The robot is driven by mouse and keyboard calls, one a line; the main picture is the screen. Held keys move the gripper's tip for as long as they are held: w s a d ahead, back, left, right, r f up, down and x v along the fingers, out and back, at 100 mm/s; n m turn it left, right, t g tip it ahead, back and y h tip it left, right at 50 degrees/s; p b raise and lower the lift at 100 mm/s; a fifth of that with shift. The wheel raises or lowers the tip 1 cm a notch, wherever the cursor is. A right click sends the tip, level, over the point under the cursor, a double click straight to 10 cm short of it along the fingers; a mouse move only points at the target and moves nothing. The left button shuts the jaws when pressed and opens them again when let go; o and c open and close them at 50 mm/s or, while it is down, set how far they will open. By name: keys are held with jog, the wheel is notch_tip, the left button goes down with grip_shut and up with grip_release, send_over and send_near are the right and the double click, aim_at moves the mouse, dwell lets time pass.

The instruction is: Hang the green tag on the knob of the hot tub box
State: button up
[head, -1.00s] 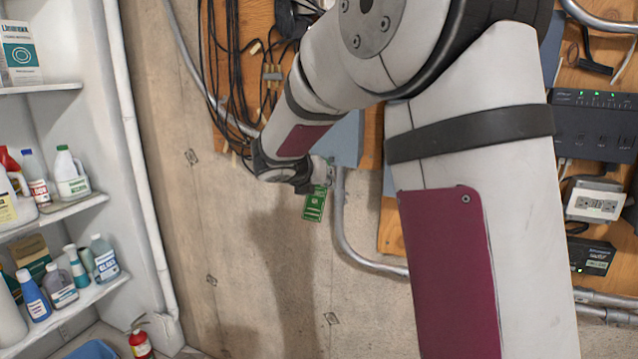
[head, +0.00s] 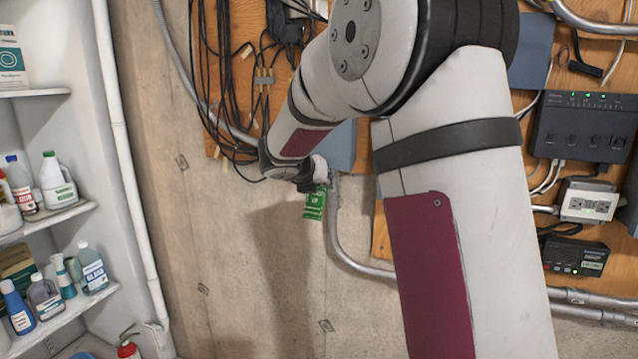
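The green tag (head: 315,203) hangs upright below my gripper (head: 313,187), in front of the bare concrete wall. The tag's top edge is at the fingertips, so my gripper appears shut on it, though the fingers are small and partly dark. A blue-grey box (head: 343,146) on the wall shows just behind and right of my wrist, mostly covered by my arm. Another blue-grey box (head: 530,55) shows at the upper right, partly behind my arm. No knob is visible on either box, and I cannot tell which is the hot tub box.
A metal conduit (head: 337,235) runs down from the nearer box and bends right. Black cables (head: 222,85) hang on the wooden board to the left. White shelves (head: 62,216) with bottles stand at far left. A black power unit (head: 585,128) is at right.

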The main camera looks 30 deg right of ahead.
jog(key=shift+r+x, duration=0.2)
jog(key=shift+x, duration=1)
jog(key=shift+w+d, duration=0.1)
jog(key=o, duration=0.9)
jog(key=shift+c, duration=0.2)
jog(key=shift+r, duration=0.1)
